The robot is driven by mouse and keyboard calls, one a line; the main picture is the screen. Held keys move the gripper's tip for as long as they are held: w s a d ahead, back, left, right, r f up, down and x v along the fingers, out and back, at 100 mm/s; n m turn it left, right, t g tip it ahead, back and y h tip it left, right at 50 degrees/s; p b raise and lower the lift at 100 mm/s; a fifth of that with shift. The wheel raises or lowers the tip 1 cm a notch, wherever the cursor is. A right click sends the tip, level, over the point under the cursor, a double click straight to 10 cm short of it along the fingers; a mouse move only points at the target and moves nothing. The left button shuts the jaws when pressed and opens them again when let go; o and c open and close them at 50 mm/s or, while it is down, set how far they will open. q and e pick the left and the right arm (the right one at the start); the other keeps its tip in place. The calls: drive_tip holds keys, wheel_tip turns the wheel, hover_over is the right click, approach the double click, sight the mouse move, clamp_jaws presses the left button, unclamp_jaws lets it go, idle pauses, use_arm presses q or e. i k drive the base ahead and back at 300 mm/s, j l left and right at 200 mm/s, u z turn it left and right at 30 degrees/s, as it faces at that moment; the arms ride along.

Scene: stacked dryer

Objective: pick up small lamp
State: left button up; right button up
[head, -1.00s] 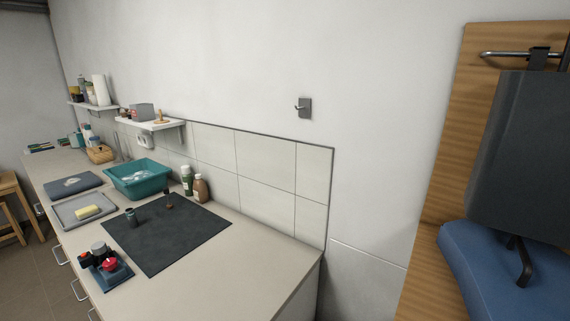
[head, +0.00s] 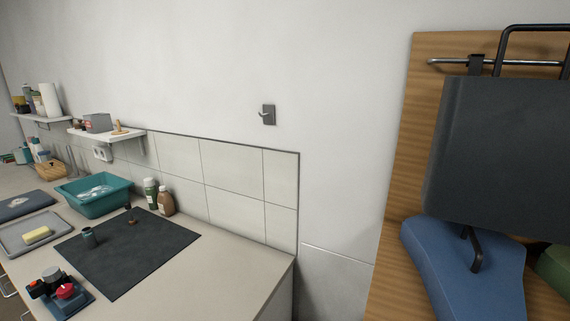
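No object is clearly recognisable as the small lamp. On the dark mat (head: 130,255) on the counter stand a small dark item with a thin stem and brownish base (head: 131,216) and a short dark green cylinder (head: 89,238). They are too small for me to tell whether either is the lamp. Neither of my grippers is in view.
The counter (head: 225,262) holds a teal basin (head: 95,194), a grey tray (head: 35,234), two bottles (head: 158,197) and a blue block with red and black knobs (head: 62,293). On the right, a wooden panel (head: 405,150) carries a large dark hanging thing (head: 500,155) above blue padding (head: 465,265).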

sight(37, 291)
drive_tip(key=k+u, duration=0.1)
drive_tip(key=u, duration=0.3)
drive_tip(key=k+u, duration=0.1)
drive_tip(key=u, duration=0.7)
drive_tip(key=k+j+u, duration=0.1)
drive_tip(key=u, duration=0.3)
drive_tip(key=i+j+z, duration=0.3)
drive_tip(key=j+z, duration=0.25)
drive_tip(key=j, duration=0.25)
drive_tip(key=i+j+z, duration=0.3)
drive_tip(key=j, duration=0.2)
drive_tip(key=j+z, duration=0.3)
drive_tip(key=j, duration=0.15)
